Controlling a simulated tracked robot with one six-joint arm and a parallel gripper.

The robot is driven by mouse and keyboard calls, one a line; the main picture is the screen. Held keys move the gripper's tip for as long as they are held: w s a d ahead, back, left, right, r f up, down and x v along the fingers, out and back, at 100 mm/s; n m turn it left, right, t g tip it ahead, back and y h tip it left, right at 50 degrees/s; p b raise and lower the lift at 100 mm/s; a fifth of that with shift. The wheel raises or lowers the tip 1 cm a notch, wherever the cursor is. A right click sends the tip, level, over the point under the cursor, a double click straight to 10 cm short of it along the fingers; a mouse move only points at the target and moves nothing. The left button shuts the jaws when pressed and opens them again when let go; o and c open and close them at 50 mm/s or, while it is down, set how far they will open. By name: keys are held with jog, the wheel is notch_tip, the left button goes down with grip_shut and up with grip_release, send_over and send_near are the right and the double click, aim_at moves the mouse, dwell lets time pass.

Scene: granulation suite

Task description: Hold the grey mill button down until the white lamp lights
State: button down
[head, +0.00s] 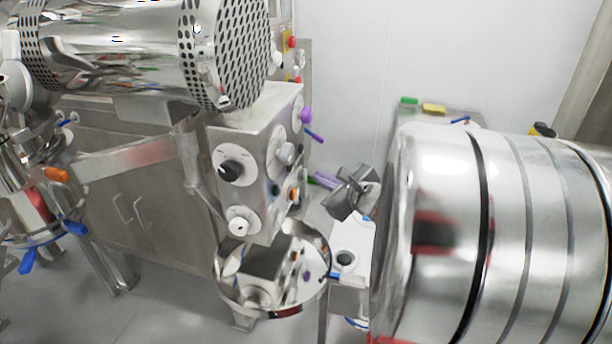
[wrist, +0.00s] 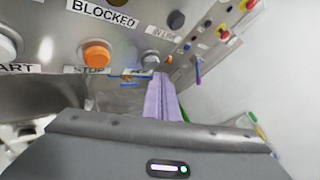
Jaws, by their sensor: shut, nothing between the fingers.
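The control box (head: 240,150) stands left of my gripper in the head view. In the wrist view, a grey button (wrist: 151,58) sits on its panel beside the orange STOP button (wrist: 96,53), near a blurred label. My gripper (wrist: 160,76) has its lavender fingers together and empty, their tips just below the grey button in the picture. I cannot tell whether they touch it. In the head view my gripper (head: 314,177) points at the box's right face. A dark round fitting (wrist: 176,19) sits above the button. I cannot identify a lit white lamp.
A large steel drum (head: 440,220) stands close on the right of my gripper. A perforated steel cylinder (head: 230,50) is above the box, and a round steel pan (head: 318,300) is below it. Other coloured controls (wrist: 224,33) lie farther right along the panel.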

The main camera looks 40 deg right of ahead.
jog(key=shift+w+a, duration=0.2)
jog(key=shift+w+a, duration=0.3)
jog(key=shift+w, duration=0.1)
dwell(2.8)
jog(key=shift+s+d, duration=0.1)
dwell(3.6)
jog(key=shift+s+d, duration=0.5)
jog(key=shift+s, duration=0.15)
